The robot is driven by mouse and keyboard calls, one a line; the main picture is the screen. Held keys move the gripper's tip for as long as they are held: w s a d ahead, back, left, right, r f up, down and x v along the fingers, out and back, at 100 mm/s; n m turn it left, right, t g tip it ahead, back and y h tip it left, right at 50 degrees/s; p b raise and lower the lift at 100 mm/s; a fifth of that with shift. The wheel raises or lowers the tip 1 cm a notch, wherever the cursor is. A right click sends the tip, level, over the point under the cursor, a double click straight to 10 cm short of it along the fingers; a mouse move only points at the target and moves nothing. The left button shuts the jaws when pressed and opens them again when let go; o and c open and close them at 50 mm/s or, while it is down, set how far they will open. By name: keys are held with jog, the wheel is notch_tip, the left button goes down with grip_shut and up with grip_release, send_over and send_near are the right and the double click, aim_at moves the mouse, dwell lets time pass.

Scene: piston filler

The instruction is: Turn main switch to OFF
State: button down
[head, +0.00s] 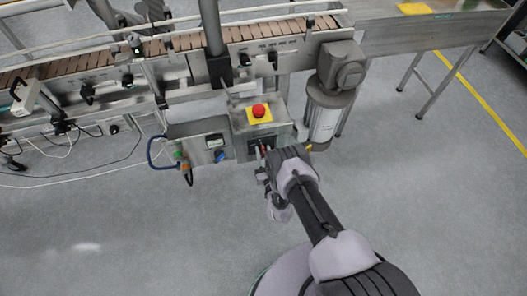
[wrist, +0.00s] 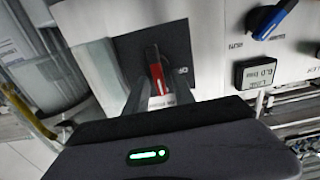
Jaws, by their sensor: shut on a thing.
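The main switch is a red handle (wrist: 156,68) on a dark square plate (wrist: 178,42), on the pale front of the control box. In the wrist view my gripper (wrist: 158,84) has one finger on each side of the red handle and is shut on it. The handle stands close to upright in that view, tilted slightly. In the head view my gripper (head: 266,161) is at the front of the box, just below the emergency stop, and a bit of red (head: 264,148) shows there. My arm and fingers hide most of the switch in the head view.
A red emergency stop (head: 258,111) on a yellow plate sits on top of the box. A blue knob (head: 219,156) and a small display (wrist: 257,73) are on the neighbouring panel. A motor cylinder (head: 325,110) stands close on the right. The floor in front is clear.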

jog(key=shift+r, duration=0.1)
jog(key=n, duration=0.1)
jog(key=n+p, duration=0.1)
jog(key=shift+a+n, duration=0.25)
jog(key=shift+n, duration=0.15)
jog(key=n, duration=0.1)
jog(key=n+p, duration=0.1)
jog(key=n, duration=0.1)
jog(key=n+p, duration=0.1)
jog(key=n, duration=0.1)
jog(key=shift+s+a, duration=0.1)
jog(key=shift+a, duration=0.25)
jog(key=n, duration=0.3)
jog(key=f+n, duration=0.1)
jog(key=n, duration=0.5)
jog(key=shift+a+f+n, duration=0.3)
jog(key=shift+n, duration=0.4)
jog(key=c, duration=1.1)
grip_release()
jog(key=shift+f, duration=0.1)
jog(key=shift+o, duration=0.2)
